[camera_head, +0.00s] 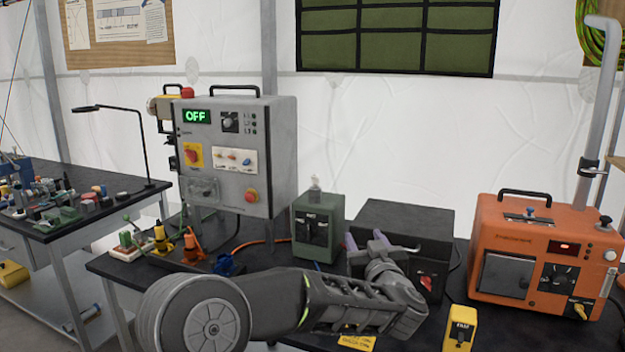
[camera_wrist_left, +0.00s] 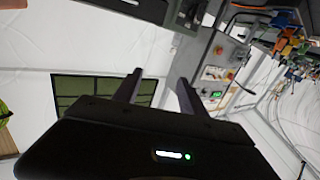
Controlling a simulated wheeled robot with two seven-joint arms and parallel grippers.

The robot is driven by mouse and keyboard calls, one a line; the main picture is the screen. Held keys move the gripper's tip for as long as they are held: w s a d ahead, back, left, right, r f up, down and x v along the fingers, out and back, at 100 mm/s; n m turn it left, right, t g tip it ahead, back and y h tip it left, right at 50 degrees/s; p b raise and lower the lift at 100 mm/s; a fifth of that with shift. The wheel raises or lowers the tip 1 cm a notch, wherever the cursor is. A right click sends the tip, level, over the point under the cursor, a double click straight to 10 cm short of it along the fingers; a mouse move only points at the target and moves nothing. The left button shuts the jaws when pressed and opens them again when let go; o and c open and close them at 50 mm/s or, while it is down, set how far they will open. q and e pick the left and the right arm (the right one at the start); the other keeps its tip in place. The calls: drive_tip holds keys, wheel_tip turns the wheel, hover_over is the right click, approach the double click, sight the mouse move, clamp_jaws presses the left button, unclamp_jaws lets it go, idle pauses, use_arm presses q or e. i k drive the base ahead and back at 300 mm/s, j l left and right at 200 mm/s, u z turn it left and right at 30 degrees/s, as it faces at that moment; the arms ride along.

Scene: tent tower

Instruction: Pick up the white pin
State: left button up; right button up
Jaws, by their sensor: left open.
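A small pale, whitish piece (camera_head: 315,185) stands on top of the green box (camera_head: 318,230); I cannot tell for sure that it is the white pin. Another white piece with a green part (camera_head: 126,240) stands at the left end of the table, beside yellow, orange and blue pieces. My left gripper (camera_head: 364,239) is in front of the dark box, right of the green box and apart from the pale piece. In the left wrist view the fingers (camera_wrist_left: 160,78) are spread with nothing between them. My right gripper is out of view.
A grey control box (camera_head: 270,150) showing OFF stands behind the coloured pieces (camera_head: 193,245). The dark box (camera_head: 405,218) and an orange machine (camera_head: 545,235) stand to the right. A yellow box (camera_head: 460,328) is near the front. A cluttered second table (camera_head: 95,175) is far left.

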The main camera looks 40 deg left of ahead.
sight(315, 178)
drive_tip(key=i+j, duration=0.2)
drive_tip(key=j, duration=0.15)
drive_tip(key=i+j, duration=0.15)
drive_tip(key=j, duration=0.2)
drive_tip(key=i+j, duration=0.2)
drive_tip(key=j, duration=0.15)
drive_tip(key=i+j, duration=0.15)
drive_tip(key=j, duration=0.2)
